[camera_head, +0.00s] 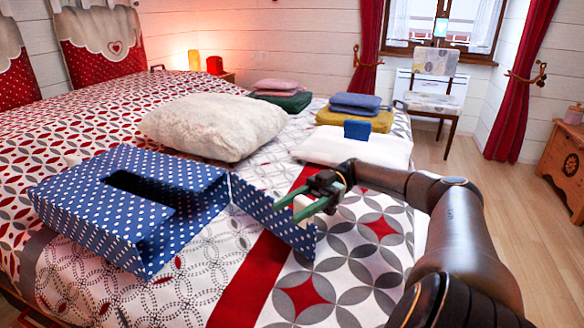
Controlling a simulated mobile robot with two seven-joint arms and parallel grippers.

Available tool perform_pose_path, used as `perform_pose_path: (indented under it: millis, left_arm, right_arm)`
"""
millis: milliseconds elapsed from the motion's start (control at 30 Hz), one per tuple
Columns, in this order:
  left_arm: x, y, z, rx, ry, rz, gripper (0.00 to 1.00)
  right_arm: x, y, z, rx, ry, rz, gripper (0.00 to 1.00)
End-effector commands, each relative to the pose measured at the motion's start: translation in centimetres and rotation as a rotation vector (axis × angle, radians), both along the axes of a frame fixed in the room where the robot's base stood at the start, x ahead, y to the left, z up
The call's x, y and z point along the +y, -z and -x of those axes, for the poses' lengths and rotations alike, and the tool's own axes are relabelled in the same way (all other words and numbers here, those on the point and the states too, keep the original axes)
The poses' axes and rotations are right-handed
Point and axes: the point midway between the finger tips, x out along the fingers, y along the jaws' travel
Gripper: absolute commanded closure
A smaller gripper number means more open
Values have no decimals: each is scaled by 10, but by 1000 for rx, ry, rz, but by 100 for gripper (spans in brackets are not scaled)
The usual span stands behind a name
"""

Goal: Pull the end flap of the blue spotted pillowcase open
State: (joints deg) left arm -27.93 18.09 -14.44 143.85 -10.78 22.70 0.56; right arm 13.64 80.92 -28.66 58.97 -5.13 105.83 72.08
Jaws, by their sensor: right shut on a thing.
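The blue pillowcase with white spots (185,195) lies on the patterned bedspread, standing stiff and box-like, with a dark opening in its upper side. Its end flap (268,214) stands out from the right end as an upright spotted panel, angled toward the front right. My right gripper (291,208) reaches in from the right with its green fingers shut on the upper edge of the flap. The fingers hide part of that edge. My left gripper is not in view.
A fluffy white pillow (215,126) lies behind the pillowcase. A flat white pillow (385,152) with a small blue block (357,129) on it lies behind my gripper. Folded textiles (355,106) sit further back. The bedspread in front is clear.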

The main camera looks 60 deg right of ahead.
Motion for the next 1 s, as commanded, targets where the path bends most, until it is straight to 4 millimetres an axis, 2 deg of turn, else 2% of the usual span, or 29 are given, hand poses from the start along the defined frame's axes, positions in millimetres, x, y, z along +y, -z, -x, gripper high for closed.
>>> perform_pose_path:
  millis: [300, 333, 567, 867, 1000]
  left_arm:
    - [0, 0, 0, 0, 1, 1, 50]
    - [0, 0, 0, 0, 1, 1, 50]
    - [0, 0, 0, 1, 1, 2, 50]
    - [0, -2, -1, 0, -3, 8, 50]
    - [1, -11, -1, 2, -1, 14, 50]
  right_arm:
    - [0, 0, 0, 2, -1, 0, 100]
    - [0, 0, 0, 2, -1, 0, 43]
    - [0, 0, 0, 1, -1, -1, 17]
    - [0, -2, 0, 0, 0, 0, 15]
    - [0, -18, 0, 0, 0, 0, 15]
